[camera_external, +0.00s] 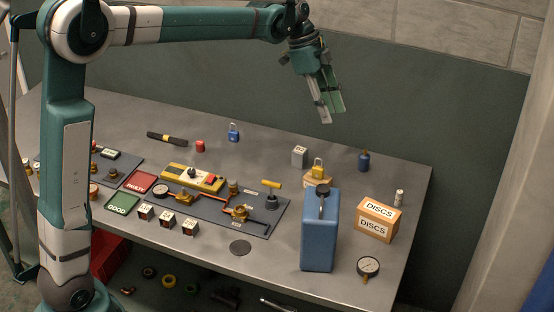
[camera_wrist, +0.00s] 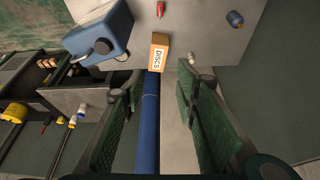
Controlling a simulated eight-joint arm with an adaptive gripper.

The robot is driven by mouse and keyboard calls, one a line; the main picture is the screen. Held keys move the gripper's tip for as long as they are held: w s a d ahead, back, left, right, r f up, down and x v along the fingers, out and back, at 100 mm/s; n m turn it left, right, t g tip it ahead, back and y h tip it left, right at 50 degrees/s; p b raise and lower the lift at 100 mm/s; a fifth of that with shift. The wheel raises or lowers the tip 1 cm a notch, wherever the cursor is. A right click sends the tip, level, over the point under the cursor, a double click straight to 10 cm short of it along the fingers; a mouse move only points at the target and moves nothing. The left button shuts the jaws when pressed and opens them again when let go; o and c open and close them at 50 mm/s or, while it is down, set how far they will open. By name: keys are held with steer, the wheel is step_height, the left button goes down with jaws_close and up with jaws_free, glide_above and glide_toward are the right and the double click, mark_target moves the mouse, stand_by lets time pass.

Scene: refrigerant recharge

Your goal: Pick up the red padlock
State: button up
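No red padlock can be clearly made out. A small red object (camera_external: 200,146) stands on the bench (camera_external: 410,185) near its back left; I cannot tell whether it is a padlock. A blue padlock (camera_external: 233,132) stands to its right, and a yellow padlock (camera_external: 318,170) sits on a small block behind the blue canister. My gripper (camera_external: 333,113) is high above the back of the bench, apart from all these. In the wrist view its fingers (camera_wrist: 157,85) are spread wide with nothing held between them.
The blue canister (camera_external: 320,235) stands tall at the front right, beside the DISCS box (camera_external: 378,219). A blue bottle (camera_external: 364,161) and a small cylinder (camera_external: 399,197) are nearby. A panel with a yellow device (camera_external: 192,178) fills the left-centre. A wall rises behind the bench.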

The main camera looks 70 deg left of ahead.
step_height(320, 180, down, 28)
steer(key=shift+x, duration=1.25)
steer(key=shift+b+x, duration=0.3)
steer(key=shift+x, duration=2.35)
steer(key=shift+s, duration=0.15)
steer(key=shift+c, duration=0.5)
jaws_close()
